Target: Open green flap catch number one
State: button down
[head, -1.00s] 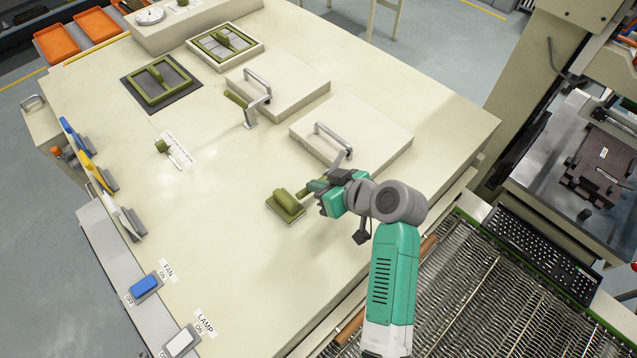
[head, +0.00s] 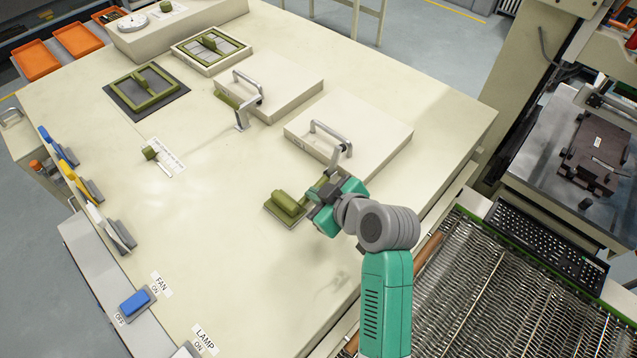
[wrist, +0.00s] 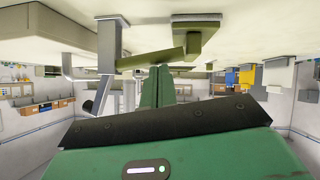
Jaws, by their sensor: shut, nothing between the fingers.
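The near pale flap (head: 365,135) lies flat on the table, with a grey bar handle (head: 330,130) and a grey bracket at its near edge. A green catch bar (head: 320,183) lies by that bracket, partly hidden by my gripper. A green block on a plate (head: 286,206) stands just left of my gripper (head: 314,197). In the wrist view the green bar (wrist: 150,60) runs between the grey post (wrist: 108,45) and the green block (wrist: 202,35). My shut, empty fingertips (wrist: 158,72) are right at the bar; I cannot tell whether they touch it.
A second flap (head: 285,88) with its own handle and green catch (head: 227,98) lies farther back. Green-framed panels (head: 147,87) are at the back left. Blue, yellow and white levers and switches (head: 135,302) line the left edge. The table's front middle is clear.

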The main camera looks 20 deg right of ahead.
jog(key=w+a+r+p+v, duration=0.1)
jog(key=r+v, duration=0.1)
jog(key=v, duration=1)
jog(key=shift+s+r, duration=0.2)
jog(key=shift+r, duration=0.25)
jog(key=shift+d, duration=0.1)
